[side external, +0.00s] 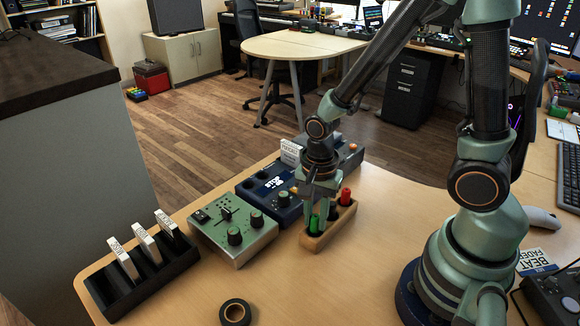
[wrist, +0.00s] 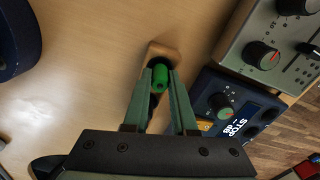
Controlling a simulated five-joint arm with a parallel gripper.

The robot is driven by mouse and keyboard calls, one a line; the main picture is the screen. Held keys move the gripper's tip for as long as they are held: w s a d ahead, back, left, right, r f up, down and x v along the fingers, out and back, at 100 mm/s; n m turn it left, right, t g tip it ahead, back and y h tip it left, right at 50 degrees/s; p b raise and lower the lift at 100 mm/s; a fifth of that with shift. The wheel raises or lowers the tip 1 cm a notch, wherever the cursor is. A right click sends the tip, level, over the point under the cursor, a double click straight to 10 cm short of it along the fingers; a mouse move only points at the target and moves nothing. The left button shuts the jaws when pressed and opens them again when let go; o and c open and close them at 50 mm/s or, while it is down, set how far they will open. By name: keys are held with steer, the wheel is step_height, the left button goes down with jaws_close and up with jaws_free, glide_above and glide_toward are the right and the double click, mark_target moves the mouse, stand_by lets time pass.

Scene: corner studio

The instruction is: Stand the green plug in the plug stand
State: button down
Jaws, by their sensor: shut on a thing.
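The wooden plug stand (side external: 318,242) sits on the table below my gripper, and one end shows in the wrist view (wrist: 160,49). My gripper (side external: 321,208) points down and is shut on the green plug (side external: 313,224). The green plug is upright at the near end of the stand; its lower end meets the stand, but how deep it sits is hidden. In the wrist view the plug (wrist: 160,76) lies between my fingertips (wrist: 160,84). A red plug (side external: 346,196) stands at the stand's far end. A dark plug (side external: 332,213) shows between them, partly hidden.
A green effects box (side external: 233,232) and a blue one (side external: 272,192) stand left of the plug stand. A black rack (side external: 145,277) with several white cassettes is at far left. A tape roll (side external: 235,312) lies in front. The table between is clear.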

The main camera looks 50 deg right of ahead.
steer(key=shift+f, duration=0.35)
steer(key=c, duration=0.6)
jaws_free()
steer(key=shift+c, duration=0.2)
steer(key=shift+r, duration=0.1)
steer(key=shift+r, duration=2.95)
step_height(320, 180, up, 5)
